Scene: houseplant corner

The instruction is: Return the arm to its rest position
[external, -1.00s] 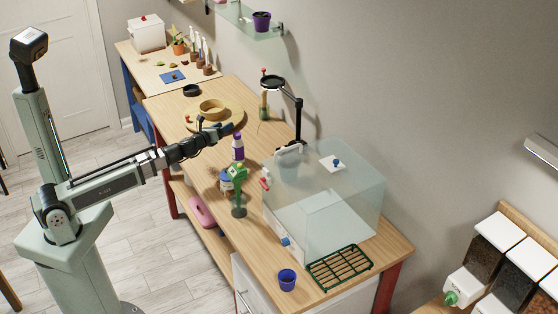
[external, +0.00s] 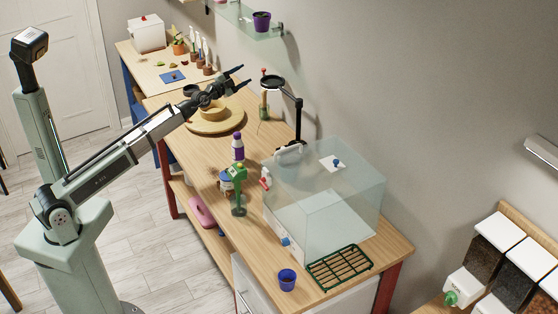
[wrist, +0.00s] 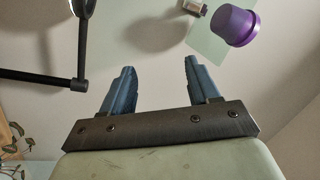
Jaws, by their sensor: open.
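My gripper (external: 237,78) is raised above the back half of the wooden bench, over the round wooden turntable. Its jaws are spread and point to the upper right, toward the wall. In the wrist view, the two blue fingers (wrist: 156,88) stand apart with nothing between them. The arm reaches up and across from my base at the left.
A black magnifier lamp (external: 298,112) stands just right of my gripper. A glass shelf with a purple pot (external: 261,21) hangs above. The clear glass case (external: 325,205), purple-capped bottle (external: 238,146) and green tool (external: 237,175) stand nearer on the bench.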

